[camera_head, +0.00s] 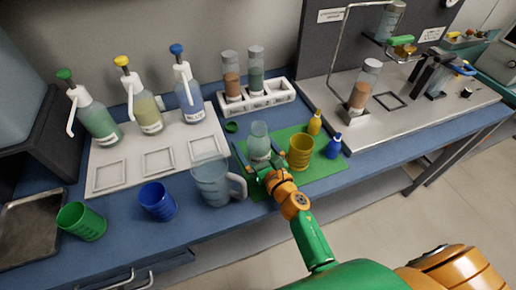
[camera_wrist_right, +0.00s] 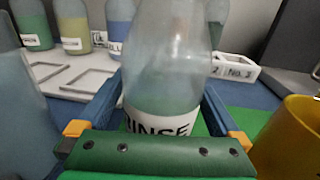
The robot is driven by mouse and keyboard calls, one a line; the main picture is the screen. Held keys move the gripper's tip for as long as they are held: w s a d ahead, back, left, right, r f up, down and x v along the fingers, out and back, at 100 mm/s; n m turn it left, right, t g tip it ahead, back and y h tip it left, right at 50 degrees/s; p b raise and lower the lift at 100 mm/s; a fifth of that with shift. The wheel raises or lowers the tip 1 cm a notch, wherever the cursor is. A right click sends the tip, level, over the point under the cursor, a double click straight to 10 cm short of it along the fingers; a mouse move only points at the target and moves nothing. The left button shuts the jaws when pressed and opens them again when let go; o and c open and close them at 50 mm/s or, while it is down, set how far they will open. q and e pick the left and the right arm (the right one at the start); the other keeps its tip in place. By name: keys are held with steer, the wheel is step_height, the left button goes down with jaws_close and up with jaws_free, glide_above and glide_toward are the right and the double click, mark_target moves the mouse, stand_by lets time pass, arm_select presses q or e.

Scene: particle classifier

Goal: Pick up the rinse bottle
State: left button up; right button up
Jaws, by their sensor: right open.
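The rinse bottle (camera_head: 259,143) is a translucent bottle with pale green contents, standing upright on a green mat (camera_head: 315,185). Its white label, reading "RINSE", shows in the right wrist view (camera_wrist_right: 160,121). My right gripper (camera_head: 259,162) is at the bottle, low down. Its blue fingers stand open on both sides of the bottle in the right wrist view (camera_wrist_right: 160,105), with the bottle between them. I cannot tell whether either finger touches it. The bottle's base is hidden behind the gripper. My left gripper is not in view.
A clear pitcher (camera_head: 212,182) stands close left. A white rack (camera_head: 256,99) and pump bottles (camera_head: 187,92) stand behind. A green cap (camera_head: 231,127) lies nearby.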

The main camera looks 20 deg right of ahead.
mark_target(258, 135)
steer(key=shift+s, duration=0.15)
steer(key=c, duration=0.5)
jaws_close()
steer(key=shift+r, duration=0.1)
steer(key=shift+r+p, duration=0.75)
steer(key=shift+r, duration=0.3)
steer(key=s+r+p, duration=0.1)
steer(key=r, duration=0.1)
steer(key=s+r+p, duration=0.2)
steer(key=r, duration=0.1)
steer(key=s+r+p, duration=0.1)
steer(key=r+p, duration=0.1)
steer(key=shift+s+r, duration=0.15)
steer(key=shift+s, duration=0.25)
steer(key=s+r, duration=0.3)
steer(key=s, duration=0.6)
steer(key=shift+a+r, duration=0.15)
steer(key=shift+r, duration=0.1)
